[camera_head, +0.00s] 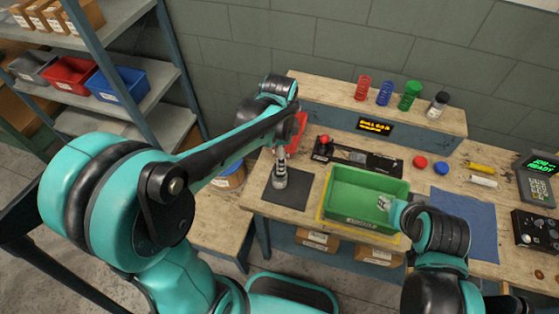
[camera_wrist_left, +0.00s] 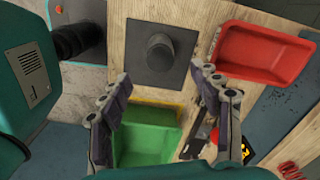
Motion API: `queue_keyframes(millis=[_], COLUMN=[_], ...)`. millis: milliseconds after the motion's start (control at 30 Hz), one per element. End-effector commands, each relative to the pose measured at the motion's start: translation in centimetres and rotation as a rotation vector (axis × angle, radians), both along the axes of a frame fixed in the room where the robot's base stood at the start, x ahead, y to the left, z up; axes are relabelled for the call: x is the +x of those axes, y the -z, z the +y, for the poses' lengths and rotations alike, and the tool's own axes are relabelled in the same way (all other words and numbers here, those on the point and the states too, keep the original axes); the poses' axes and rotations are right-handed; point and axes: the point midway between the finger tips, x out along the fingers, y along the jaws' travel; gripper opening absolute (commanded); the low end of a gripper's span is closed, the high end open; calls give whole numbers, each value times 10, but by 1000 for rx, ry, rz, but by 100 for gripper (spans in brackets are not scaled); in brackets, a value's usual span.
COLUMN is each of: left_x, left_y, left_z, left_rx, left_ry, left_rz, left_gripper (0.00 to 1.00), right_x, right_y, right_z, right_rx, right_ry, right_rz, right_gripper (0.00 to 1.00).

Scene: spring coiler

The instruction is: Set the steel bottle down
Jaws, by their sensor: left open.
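The steel bottle (camera_head: 280,179) stands upright on a dark square mat (camera_head: 300,192) at the left end of the workbench. In the left wrist view the bottle (camera_wrist_left: 160,50) is dark and seen from above, standing near the middle of the mat (camera_wrist_left: 135,70). My left gripper (camera_wrist_left: 161,75) is open, with its fingers spread apart and nothing between them. The bottle is beyond the fingertips in that view, apart from them. In the head view the left arm hides part of this area. My right gripper (camera_head: 387,206) is at the green bin's front right corner; its fingers are unclear.
A green bin (camera_head: 345,213) stands right of the mat, and a red bin (camera_wrist_left: 265,50) is behind it. A black fixture with a red knob (camera_head: 324,140) lies behind the green bin. A blue cloth (camera_head: 462,225) is at the right. Colored springs (camera_head: 385,94) stand on the back ledge.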

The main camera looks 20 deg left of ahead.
Motion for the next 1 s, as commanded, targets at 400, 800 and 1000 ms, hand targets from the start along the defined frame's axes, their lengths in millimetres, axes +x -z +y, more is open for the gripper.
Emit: queue_keyframes(millis=[400,800,1000], left_x=[-50,-101,-104], left_y=[-50,-63,-63], left_z=[21,40,41], left_rx=[-80,-345,-379], left_ry=[-508,-1122,-1175], left_rz=[-253,-526,-544], left_gripper=[63,63,63], right_x=[0,0,0], right_y=[-1,-1,-2], right_z=[0,0,0], right_rx=[0,0,0], right_ry=[0,0,0], right_rz=[0,0,0], right_gripper=[40,40,40])
